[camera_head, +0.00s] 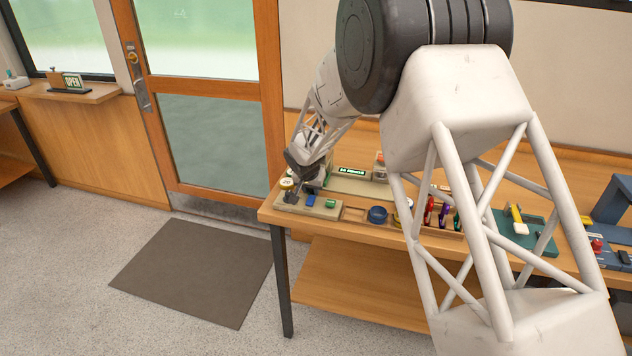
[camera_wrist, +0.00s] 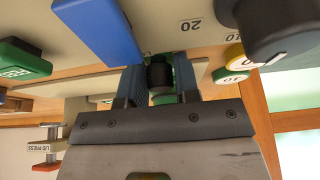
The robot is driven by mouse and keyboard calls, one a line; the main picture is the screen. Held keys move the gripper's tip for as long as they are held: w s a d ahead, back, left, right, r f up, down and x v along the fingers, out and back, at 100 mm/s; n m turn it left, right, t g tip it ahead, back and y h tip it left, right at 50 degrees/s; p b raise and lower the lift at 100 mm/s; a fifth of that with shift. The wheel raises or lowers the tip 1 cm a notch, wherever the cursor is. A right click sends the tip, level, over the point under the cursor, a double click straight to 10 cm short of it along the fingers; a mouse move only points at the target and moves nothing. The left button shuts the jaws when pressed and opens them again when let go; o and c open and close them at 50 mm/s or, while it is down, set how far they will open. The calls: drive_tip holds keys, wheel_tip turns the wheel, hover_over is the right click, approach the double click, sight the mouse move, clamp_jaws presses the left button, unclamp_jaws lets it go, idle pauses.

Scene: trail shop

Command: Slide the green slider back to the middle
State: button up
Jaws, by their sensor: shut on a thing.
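My gripper (camera_wrist: 159,80) is at the left end of the bench, low over a beige panel (camera_head: 322,211); its dark wrist also shows in the head view. In the wrist view, its fingers are shut on the green slider (camera_wrist: 163,99), seen as green between them, with a dark round piece in front. The fingers hide much of the slider. The panel carries printed numbers, including 20 and 10. Its slot and middle mark are not clear in the head view.
A blue block (camera_wrist: 105,30) and a green labelled block (camera_wrist: 22,60) stand close beside my fingers. A large dark knob (camera_wrist: 268,28) and a yellow disc (camera_wrist: 235,54) are on the other side.

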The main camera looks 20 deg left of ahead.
drive_tip(key=shift+d, duration=5.35)
drive_tip(key=o, duration=0.7)
drive_tip(key=shift+r, duration=0.2)
drive_tip(key=shift+r, duration=3.3)
drive_tip(key=shift+r, duration=0.1)
